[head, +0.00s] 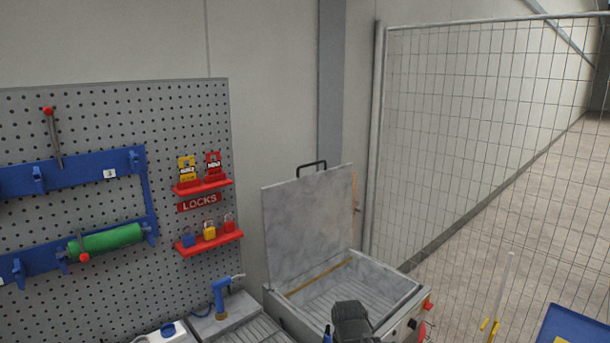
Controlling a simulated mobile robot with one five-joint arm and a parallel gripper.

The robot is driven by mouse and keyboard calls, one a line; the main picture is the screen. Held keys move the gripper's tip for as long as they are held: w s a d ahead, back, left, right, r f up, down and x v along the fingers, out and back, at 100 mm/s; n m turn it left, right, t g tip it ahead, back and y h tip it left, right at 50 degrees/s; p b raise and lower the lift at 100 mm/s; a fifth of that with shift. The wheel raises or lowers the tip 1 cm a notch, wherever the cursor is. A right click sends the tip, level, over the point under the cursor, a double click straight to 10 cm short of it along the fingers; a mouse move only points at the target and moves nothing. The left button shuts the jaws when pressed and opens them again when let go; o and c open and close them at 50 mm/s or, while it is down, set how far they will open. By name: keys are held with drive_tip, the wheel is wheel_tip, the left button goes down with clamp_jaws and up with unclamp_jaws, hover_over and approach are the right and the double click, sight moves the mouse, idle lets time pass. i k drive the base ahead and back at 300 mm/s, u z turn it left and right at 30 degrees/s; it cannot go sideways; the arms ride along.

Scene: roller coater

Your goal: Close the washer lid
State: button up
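The washer (379,281) is a grey metal basin at the bottom centre-right. Its lid (303,222) stands open, close to upright, at the back left of the basin. A black handle (311,169) sits on the lid's top edge. The basin's inside shows a ribbed floor. A dark, rounded part (352,321) shows at the bottom edge in front of the washer; it looks like part of my arm or gripper. I cannot make out fingertips, so its opening is unclear. It appears apart from the lid.
A pegboard (120,200) with blue brackets, a green roller (107,240) and red lock shelves (208,238) stands on the left. A blue tap (221,295) is left of the washer. A wire fence (480,140) stands behind right. A blue surface (573,327) is at lower right.

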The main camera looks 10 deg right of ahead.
sight(308, 219)
drive_tip(key=k, duration=0.6)
drive_tip(key=z, duration=2)
drive_tip(key=i, duration=1.5)
drive_tip(key=u, duration=2.6)
drive_tip(key=i, duration=1)
